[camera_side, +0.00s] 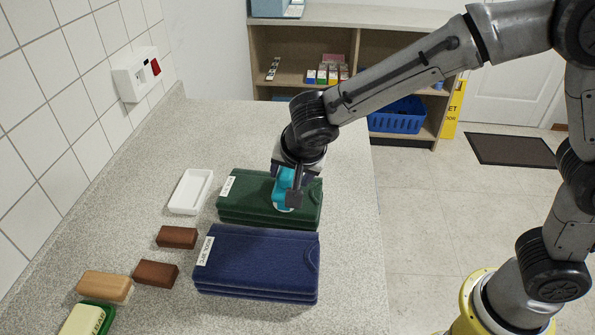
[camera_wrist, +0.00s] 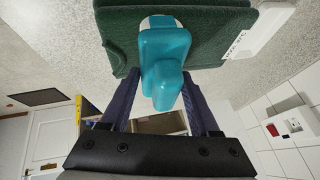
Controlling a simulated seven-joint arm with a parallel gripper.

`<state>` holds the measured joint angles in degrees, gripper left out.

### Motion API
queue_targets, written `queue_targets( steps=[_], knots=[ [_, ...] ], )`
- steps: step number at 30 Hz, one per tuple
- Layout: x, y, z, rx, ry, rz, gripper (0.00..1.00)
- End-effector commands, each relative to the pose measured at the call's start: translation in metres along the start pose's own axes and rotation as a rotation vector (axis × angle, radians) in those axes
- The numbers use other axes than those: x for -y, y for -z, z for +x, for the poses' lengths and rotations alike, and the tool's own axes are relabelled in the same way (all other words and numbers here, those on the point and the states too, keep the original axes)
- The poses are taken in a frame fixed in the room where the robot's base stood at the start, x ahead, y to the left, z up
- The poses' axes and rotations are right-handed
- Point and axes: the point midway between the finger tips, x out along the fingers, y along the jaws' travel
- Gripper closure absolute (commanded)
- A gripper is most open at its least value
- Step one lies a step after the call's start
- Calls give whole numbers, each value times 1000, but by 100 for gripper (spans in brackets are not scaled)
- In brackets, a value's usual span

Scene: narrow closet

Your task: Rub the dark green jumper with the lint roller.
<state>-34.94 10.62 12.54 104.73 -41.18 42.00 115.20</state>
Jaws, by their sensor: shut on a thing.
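The dark green jumper (camera_side: 245,203) lies folded on the speckled counter, with a white label at its left end; it also shows in the wrist view (camera_wrist: 207,35). My gripper (camera_side: 290,189) is above the jumper's right half, pointing down. It is shut on a teal lint roller (camera_side: 283,186), which fills the space between the fingers in the wrist view (camera_wrist: 163,62). The roller's pale end (camera_wrist: 158,21) is at the jumper's top surface and appears to touch it. The exact contact is hidden by the roller's body.
A folded navy jumper (camera_side: 255,262) lies in front of the green one. A white tray (camera_side: 174,207) is to the left. Two brown blocks (camera_side: 177,237) (camera_side: 156,273), a tan block (camera_side: 105,286) and a green-and-cream box (camera_side: 88,319) lie at the front left. The counter behind is clear.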

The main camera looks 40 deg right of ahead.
Motion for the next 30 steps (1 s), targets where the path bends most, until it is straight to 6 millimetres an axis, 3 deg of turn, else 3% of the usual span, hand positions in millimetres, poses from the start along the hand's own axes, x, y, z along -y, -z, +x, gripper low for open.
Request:
queue_targets(
  steps=[30],
  knots=[
    [88,-10,21,2,2,-1,98]
  ],
)
